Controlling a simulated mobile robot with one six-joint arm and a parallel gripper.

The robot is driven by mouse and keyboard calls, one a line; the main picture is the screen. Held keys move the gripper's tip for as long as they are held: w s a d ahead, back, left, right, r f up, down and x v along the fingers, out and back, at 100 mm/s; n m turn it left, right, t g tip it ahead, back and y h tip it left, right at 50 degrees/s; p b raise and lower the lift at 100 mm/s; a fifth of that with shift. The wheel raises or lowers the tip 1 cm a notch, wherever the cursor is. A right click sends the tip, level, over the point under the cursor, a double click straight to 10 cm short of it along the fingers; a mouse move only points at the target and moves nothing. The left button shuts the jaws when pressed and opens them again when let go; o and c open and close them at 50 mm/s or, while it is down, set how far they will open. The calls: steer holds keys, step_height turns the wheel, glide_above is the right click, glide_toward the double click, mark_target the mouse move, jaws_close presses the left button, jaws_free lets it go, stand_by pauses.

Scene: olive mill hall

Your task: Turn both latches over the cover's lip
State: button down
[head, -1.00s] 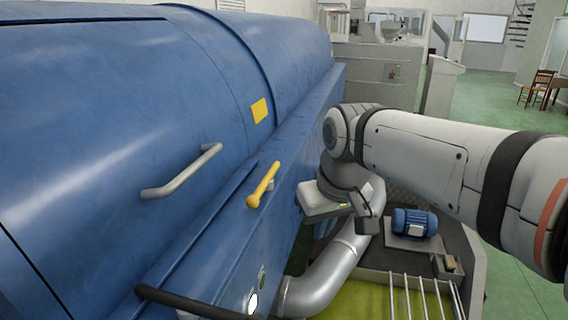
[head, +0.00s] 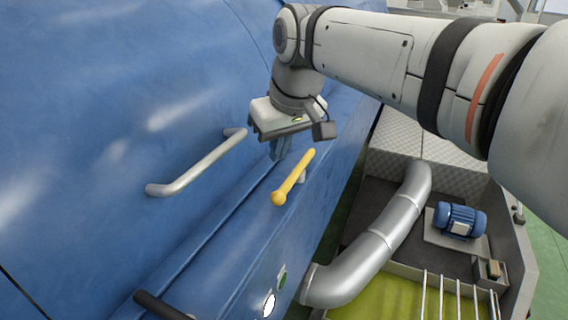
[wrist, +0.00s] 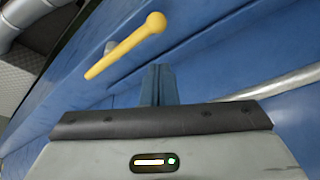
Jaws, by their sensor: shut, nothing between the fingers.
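The large blue cover (head: 130,130) fills the left of the head view, with its lip as a long ledge (head: 215,220) along the lower edge. One yellow latch (head: 294,176) with a ball end sits on the ledge and runs roughly along it; I cannot tell whether it overlaps the lip. It also shows in the wrist view (wrist: 122,48). My gripper (head: 279,155) is shut and empty, fingers pointing down, just beyond and left of the latch. In the wrist view its fingertips (wrist: 158,72) look close to the latch; contact is unclear. I see no second latch.
A grey handle (head: 200,165) stands out from the cover left of my gripper. A black bar (head: 160,305) shows at the bottom left. A silver pipe (head: 385,235) and a blue motor (head: 460,220) are lower right, beside a tray with green contents (head: 380,300).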

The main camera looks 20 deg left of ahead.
mark_target(296, 173)
steer(key=x, duration=0.9)
steer(key=shift+w+f+p, duration=0.15)
steer(key=shift+f+p, duration=0.15)
steer(key=shift+p, duration=0.05)
